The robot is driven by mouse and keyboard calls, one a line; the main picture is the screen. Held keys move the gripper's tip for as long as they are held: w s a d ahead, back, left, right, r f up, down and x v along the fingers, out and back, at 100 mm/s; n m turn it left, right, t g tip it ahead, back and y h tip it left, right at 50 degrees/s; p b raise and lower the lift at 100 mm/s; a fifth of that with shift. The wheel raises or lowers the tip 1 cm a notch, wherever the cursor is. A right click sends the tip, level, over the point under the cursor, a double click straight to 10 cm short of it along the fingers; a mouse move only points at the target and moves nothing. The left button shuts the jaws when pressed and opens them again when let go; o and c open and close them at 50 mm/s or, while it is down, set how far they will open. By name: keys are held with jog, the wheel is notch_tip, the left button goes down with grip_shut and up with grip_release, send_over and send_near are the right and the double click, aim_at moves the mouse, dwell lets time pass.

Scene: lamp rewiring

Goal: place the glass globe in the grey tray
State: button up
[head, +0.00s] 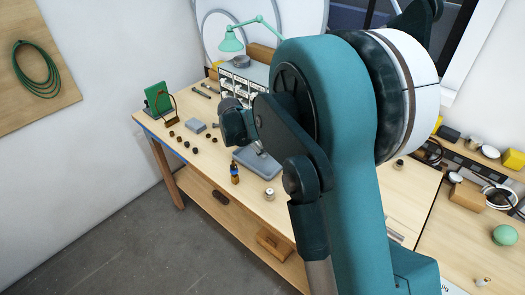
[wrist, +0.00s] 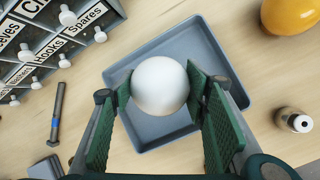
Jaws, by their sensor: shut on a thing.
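The white glass globe (wrist: 160,86) is between the two green fingers of my gripper (wrist: 160,92) in the wrist view, and the fingers are shut on it. The grey tray (wrist: 127,73) lies on the bench below, and the globe appears over its middle. I cannot tell how high the globe is above the tray floor. In the head view the grey tray (head: 248,163) shows in part, and my arm hides the globe and most of the gripper.
A labelled drawer cabinet (wrist: 45,50) stands left of the tray, with a screwdriver-like tool (wrist: 57,112) beside it. A yellow-orange round object (wrist: 291,14) and a small bottle-like item (wrist: 292,120) stand to the right. A green lamp (head: 232,41) is at the back.

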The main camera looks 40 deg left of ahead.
jog(key=shift+f, duration=1.75)
jog(key=shift+f, duration=0.15)
jog(key=o, duration=0.9)
jog(key=shift+r, duration=0.25)
jog(key=shift+v, duration=5.95)
jog(key=shift+d, duration=0.15)
